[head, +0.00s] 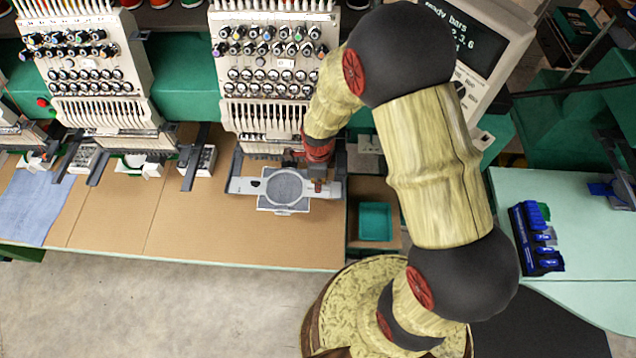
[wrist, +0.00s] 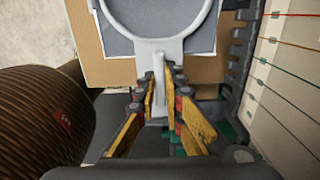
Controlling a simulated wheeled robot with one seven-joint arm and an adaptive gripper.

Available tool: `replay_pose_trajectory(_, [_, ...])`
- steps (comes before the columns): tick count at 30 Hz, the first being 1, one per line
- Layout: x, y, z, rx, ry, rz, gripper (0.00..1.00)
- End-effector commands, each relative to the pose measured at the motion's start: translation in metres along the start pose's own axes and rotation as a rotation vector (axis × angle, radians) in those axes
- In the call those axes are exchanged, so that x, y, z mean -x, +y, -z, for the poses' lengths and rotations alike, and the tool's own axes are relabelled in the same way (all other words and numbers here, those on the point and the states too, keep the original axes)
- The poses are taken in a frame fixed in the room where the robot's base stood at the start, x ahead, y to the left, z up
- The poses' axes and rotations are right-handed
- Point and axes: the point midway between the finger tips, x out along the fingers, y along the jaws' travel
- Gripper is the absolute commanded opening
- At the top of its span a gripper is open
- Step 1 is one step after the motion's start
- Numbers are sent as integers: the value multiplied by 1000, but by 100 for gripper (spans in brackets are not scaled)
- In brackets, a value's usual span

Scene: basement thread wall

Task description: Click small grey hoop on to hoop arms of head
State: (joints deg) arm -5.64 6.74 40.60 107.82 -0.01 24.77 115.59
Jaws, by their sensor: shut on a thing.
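The small grey hoop (head: 257,187) lies level below the second embroidery head (head: 270,75), with grey fabric in its ring. In the wrist view the hoop's pale ring (wrist: 158,46) fills the top, and its bracket runs down between my fingers. My gripper (wrist: 160,80) is shut on that bracket. In the head view my gripper (head: 318,184) is at the hoop's right end, partly hidden by my arm. The dark hoop arms (head: 236,165) flank the hoop at left and right (head: 340,165). I cannot tell whether the hoop's ends touch or are seated on them.
The brown table (head: 190,232) is clear in front of the hoop. A neighbouring head (head: 85,70) stands left, with hoop arms and white parts below. A teal-lined bin (head: 375,222) is set right of the hoop. A control screen (head: 470,45) stands behind my arm.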

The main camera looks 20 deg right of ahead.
Motion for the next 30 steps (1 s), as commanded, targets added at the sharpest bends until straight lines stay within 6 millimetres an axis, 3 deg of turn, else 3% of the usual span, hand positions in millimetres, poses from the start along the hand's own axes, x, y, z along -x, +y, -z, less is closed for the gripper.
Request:
replay_pose_trajectory(3, [0,0,0,0,0,1,0])
replay_pose_trajectory(4, [0,0,0,0,0,1,11])
replay_pose_trajectory(15, [0,0,0,0,0,0,31])
replay_pose_trajectory(25, [3,0,0,0,0,1,31])
replay_pose_trajectory(30, [23,-1,-1,0,-2,4,31])
